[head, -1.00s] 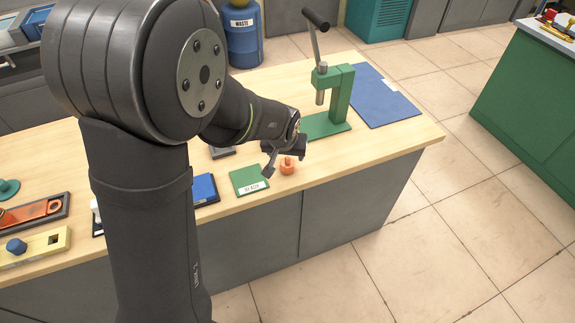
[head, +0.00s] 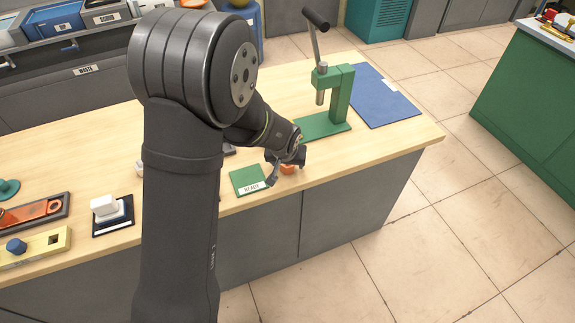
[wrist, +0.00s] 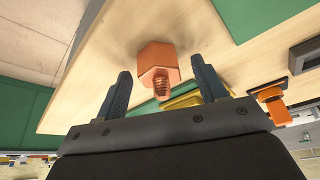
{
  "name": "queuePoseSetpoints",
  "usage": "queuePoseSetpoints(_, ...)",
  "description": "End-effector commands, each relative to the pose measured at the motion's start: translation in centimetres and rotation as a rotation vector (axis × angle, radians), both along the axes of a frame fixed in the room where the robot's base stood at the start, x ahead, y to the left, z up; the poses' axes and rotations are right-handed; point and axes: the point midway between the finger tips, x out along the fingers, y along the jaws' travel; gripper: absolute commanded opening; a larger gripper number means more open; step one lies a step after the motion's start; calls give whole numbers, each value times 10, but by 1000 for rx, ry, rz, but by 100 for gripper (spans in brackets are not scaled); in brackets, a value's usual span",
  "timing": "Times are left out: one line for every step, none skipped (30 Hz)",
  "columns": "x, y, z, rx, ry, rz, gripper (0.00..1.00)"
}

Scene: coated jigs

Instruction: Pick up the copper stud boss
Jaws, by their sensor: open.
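The copper stud boss (head: 288,168) stands on the wooden bench near its front edge, just right of the green READY mat (head: 246,179). In the wrist view, its hexagonal body (wrist: 157,58) and threaded stud show between the fingers. My gripper (head: 286,173) is open over it, with the fingers partly covering it in the head view. In the wrist view, my gripper (wrist: 161,68) has a finger on each side of the boss, with visible gaps. I cannot tell how far the fingertips reach down beside it.
A green press (head: 338,100) with a lever stands behind my gripper, beside a blue mat (head: 382,97). At the left are a white block (head: 104,205) on a dark pad, an orange part (head: 30,212) in a tray and a yellow block (head: 50,242).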

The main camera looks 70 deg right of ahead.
Motion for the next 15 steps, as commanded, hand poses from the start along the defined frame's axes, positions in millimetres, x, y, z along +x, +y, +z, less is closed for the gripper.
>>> queuePoseSetpoints(0,0,0,0,0,0,65)
queuePoseSetpoints(0,0,0,0,0,0,59)
queuePoseSetpoints(0,0,0,0,0,0,51)
queuePoseSetpoints(0,0,0,0,0,0,45)
queuePoseSetpoints(0,0,0,0,0,0,39)
queuePoseSetpoints(0,0,0,0,0,0,32)
queuePoseSetpoints(0,0,0,0,0,0,26)
queuePoseSetpoints(0,0,0,0,0,0,20)
queuePoseSetpoints(0,0,0,0,0,0,12)
queuePoseSetpoints(0,0,0,0,0,0,11)
queuePoseSetpoints(0,0,0,0,0,0,11)
queuePoseSetpoints(0,0,0,0,0,0,11)
queuePoseSetpoints(0,0,0,0,0,0,11)
queuePoseSetpoints(0,0,1,0,0,0,11)
queuePoseSetpoints(0,0,1,0,0,0,11)
